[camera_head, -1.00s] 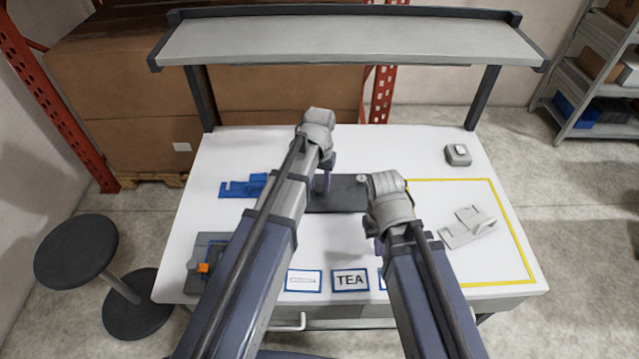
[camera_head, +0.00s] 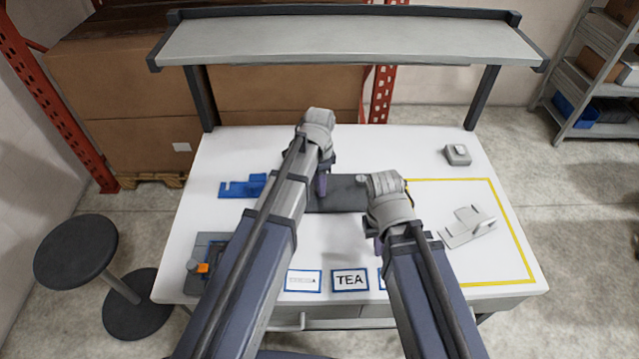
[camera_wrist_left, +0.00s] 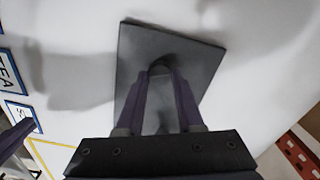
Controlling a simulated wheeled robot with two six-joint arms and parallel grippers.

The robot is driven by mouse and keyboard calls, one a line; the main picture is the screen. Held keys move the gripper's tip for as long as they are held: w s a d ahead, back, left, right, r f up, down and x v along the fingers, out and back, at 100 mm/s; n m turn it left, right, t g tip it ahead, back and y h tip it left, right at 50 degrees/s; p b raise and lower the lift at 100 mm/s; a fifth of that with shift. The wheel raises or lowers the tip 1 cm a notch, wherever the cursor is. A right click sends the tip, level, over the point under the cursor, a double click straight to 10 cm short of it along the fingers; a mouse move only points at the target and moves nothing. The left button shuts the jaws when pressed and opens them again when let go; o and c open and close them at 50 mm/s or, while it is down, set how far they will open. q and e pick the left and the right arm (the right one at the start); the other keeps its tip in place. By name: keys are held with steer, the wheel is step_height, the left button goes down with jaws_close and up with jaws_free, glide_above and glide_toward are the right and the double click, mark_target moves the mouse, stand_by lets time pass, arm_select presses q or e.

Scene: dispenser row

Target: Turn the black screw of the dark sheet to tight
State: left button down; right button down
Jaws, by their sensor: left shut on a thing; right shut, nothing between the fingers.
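The dark sheet (camera_head: 345,195) lies flat on the white table in the middle, partly covered by my arms. It also shows in the left wrist view (camera_wrist_left: 205,58). My left gripper (camera_head: 322,187) points down over the sheet. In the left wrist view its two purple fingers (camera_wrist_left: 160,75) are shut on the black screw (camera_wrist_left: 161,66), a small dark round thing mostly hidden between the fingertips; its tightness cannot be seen. My right gripper (camera_head: 377,245) is shut and empty, in front of the sheet's right end.
A blue bracket (camera_head: 240,187) lies left of the sheet. A grey fixture with an orange part (camera_head: 203,268) is at the front left. Labels, one reading TEA (camera_head: 350,280), line the front. A light grey bracket (camera_head: 468,228) lies inside the yellow outline. A small grey box (camera_head: 457,154) stands behind.

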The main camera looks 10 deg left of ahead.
arm_select(q)
steer(key=shift+a+m, duration=0.1)
steer(key=shift+m, duration=1.6)
steer(key=c, duration=0.5)
jaws_free()
steer(key=shift+r, duration=0.1)
step_height(320, 180, up, 12)
steer(key=p, duration=1.2)
arm_select(e)
step_height(320, 180, up, 12)
